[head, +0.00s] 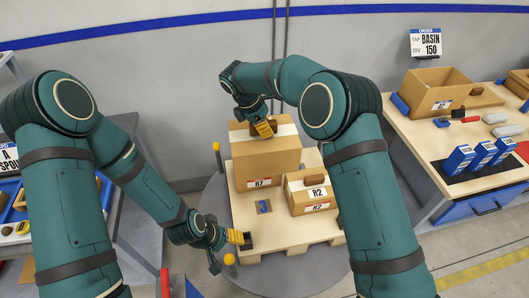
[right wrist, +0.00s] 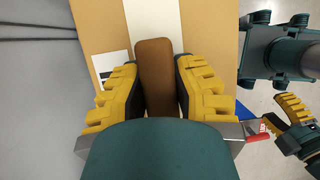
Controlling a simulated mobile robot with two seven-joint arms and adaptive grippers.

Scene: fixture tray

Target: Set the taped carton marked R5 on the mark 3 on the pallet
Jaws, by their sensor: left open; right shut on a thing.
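A large taped carton (head: 266,160) with a white strip across its top is at the back of the pallet (head: 285,238); its front label looks like R7, though the digit is small. My right gripper (head: 264,129) is shut on the brown handle block (right wrist: 155,70) on top of this carton. I cannot tell whether the carton touches the pallet. No carton clearly reads R5. A blue mark (head: 263,206) on a dark square shows on the pallet in front of it; its digit is unclear. My left gripper (head: 240,238) is open and empty near the pallet's front left corner.
A smaller carton marked R2 (head: 312,192) stands on the pallet's right side. A bench at right holds an open box (head: 435,92), blue boxes (head: 458,160) and tools. The pallet's front is clear.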

